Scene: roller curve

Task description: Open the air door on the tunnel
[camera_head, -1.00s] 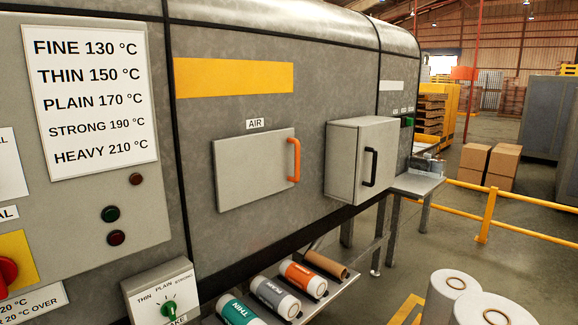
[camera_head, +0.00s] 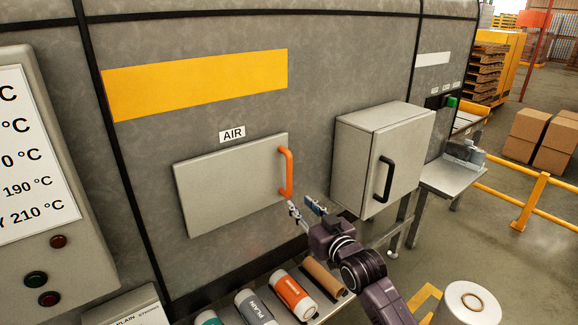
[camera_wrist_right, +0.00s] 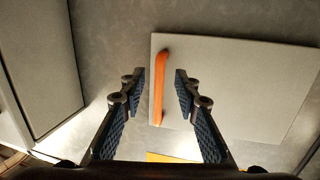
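The air door (camera_head: 232,188) is a flat grey panel on the tunnel wall under the AIR label (camera_head: 232,134). It looks shut against the wall. Its orange handle (camera_head: 287,172) stands upright at the door's right edge. My right gripper (camera_head: 305,207) is open just below and to the right of the handle's lower end. In the right wrist view the door (camera_wrist_right: 235,85) and the orange handle (camera_wrist_right: 158,88) show ahead, with the handle between the two open fingers (camera_wrist_right: 158,85) in the picture. The fingers do not visibly touch it. My left gripper is not in view.
A grey box cabinet (camera_head: 357,160) with a black handle juts out right of the door. A shelf with several rolls (camera_head: 293,294) lies below. A control panel (camera_head: 70,262) stands at the left, and a yellow rail (camera_head: 531,203) at the right.

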